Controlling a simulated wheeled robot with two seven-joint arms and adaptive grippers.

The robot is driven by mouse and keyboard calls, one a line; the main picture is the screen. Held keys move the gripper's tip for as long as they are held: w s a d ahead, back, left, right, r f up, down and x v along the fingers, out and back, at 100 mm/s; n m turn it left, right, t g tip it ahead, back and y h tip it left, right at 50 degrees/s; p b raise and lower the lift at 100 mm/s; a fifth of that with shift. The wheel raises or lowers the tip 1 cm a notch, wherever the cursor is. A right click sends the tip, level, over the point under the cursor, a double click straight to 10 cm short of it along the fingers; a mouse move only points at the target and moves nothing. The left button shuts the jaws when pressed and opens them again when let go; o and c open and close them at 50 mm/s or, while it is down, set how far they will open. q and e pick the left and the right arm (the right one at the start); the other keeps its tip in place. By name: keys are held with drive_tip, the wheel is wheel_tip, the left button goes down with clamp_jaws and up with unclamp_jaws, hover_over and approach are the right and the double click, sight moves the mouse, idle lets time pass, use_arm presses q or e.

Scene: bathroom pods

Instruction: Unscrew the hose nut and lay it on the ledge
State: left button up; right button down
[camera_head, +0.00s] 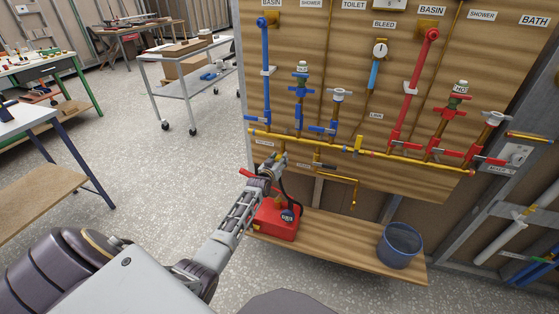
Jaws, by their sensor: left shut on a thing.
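My left gripper (279,164) is raised to the lower left of the panel, just under the yellow manifold pipe (320,144). It is shut around the top end of the black hose (286,191), where the hose nut sits. The nut itself is mostly hidden by the fingers, and I cannot tell whether it is still on its thread. The hose runs down to a red pump box (272,222) with a round gauge (288,215). The box stands on the left of the wooden ledge (340,253). My right gripper is out of view.
A blue-grey bucket (399,246) stands at the ledge's right end. The ledge between box and bucket is bare. A brass drain pipe (343,178) hangs above it. Blue and red pipes with valves rise above the manifold. A wheeled trolley (187,82) stands behind left.

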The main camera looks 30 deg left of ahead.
use_arm(q)
drive_tip(key=shift+n, duration=0.3)
drive_tip(key=shift+a+n+h+b, duration=0.1)
drive_tip(key=shift+n+h+b, duration=0.5)
drive_tip(key=shift+n, duration=0.9)
drive_tip(key=shift+n+b, duration=0.3)
drive_tip(key=shift+b, duration=0.1)
drive_tip(key=shift+f+n+t+b, duration=0.1)
drive_tip(key=shift+n+t+b, duration=0.2)
drive_tip(key=shift+n+b, duration=0.55)
drive_tip(key=shift+s+n, duration=0.1)
drive_tip(key=shift+n, duration=0.35)
drive_tip(key=shift+n+t+b, duration=0.4)
drive_tip(key=shift+n+b, duration=0.9)
drive_tip(key=shift+b, duration=0.1)
